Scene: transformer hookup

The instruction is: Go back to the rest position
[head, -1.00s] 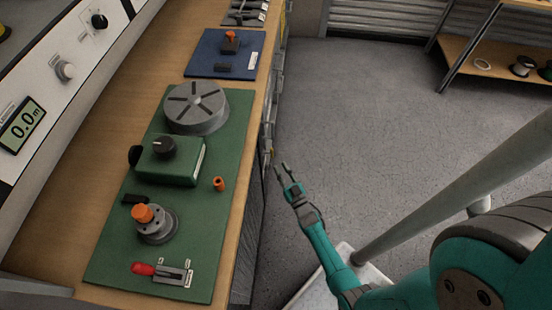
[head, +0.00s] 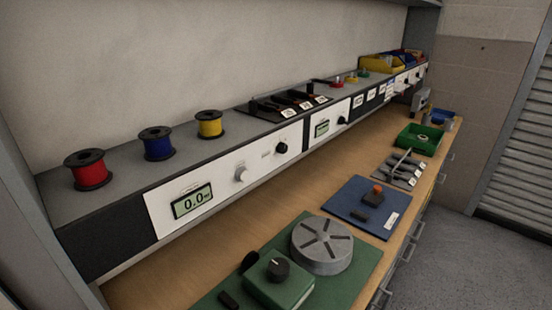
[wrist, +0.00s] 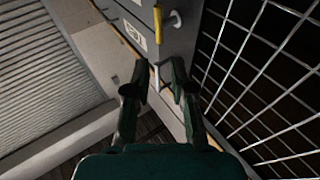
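My gripper (wrist: 157,82) shows in the wrist view with its two dark fingers apart and nothing held between them. Beyond the fingertips are grey cabinet fronts with a pale handle (wrist: 154,76) and a yellow bar (wrist: 158,28). I cannot tell how far off they are. My gripper and arm are outside the head view now. In the head view, the workbench (head: 165,280) carries a green board (head: 362,262) with a grey slotted disc (head: 321,246) and a green box with a black knob (head: 277,281). The front of the green board is cut off.
A blue board (head: 345,205) lies farther along the bench, then a green tray (head: 418,140). Red (head: 90,175), blue (head: 157,146) and yellow (head: 209,125) spools stand on the shelf. A wire mesh (wrist: 265,75) is at right in the wrist view. Bare floor (head: 455,255) lies beside the bench.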

